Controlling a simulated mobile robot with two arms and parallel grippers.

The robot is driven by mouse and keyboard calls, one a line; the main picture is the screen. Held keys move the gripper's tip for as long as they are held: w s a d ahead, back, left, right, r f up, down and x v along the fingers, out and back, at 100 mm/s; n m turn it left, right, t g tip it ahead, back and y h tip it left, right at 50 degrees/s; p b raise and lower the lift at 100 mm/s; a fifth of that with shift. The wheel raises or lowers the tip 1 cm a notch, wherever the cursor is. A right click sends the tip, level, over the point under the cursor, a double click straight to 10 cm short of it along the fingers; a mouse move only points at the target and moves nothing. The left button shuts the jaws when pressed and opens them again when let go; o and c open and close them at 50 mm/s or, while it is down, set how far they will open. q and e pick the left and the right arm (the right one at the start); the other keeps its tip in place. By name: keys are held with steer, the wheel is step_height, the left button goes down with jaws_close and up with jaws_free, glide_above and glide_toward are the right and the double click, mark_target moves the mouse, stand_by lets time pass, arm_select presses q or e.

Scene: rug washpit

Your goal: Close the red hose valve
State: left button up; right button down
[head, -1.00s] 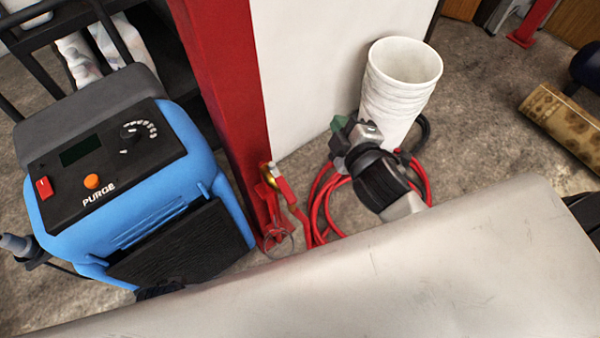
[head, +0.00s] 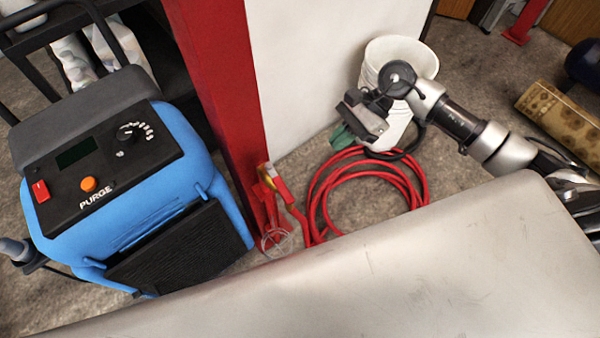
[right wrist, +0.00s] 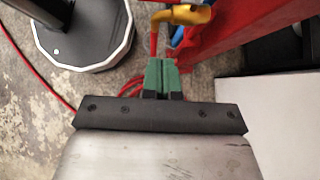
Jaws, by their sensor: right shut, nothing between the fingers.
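The red hose valve (head: 278,187) is low at the foot of the red post, with a brass body and a red lever. A thin wire wheel or guard shows just below it. My right gripper (head: 343,138) has green fingertips and is to the right of the valve, apart from it, in front of the white bucket. In the right wrist view the green fingers (right wrist: 161,76) are together and empty. The brass valve body (right wrist: 183,16) shows beyond their tips, with red parts around it. My left gripper is not in view.
A coiled red hose (head: 368,190) lies on the floor beside the valve. A white bucket (head: 402,55) stands behind my right gripper. A red post (head: 222,80) and white panel (head: 320,70) rise behind. A blue machine (head: 150,225) stands left. A rolled rug (head: 562,120) lies far right.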

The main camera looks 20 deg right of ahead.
steer(key=p, duration=0.2)
glide_toward(279, 182)
steer(key=s+a+f, duration=0.2)
steer(key=a+f, duration=0.1)
steer(key=f, duration=0.3)
steer(key=shift+s, duration=0.25)
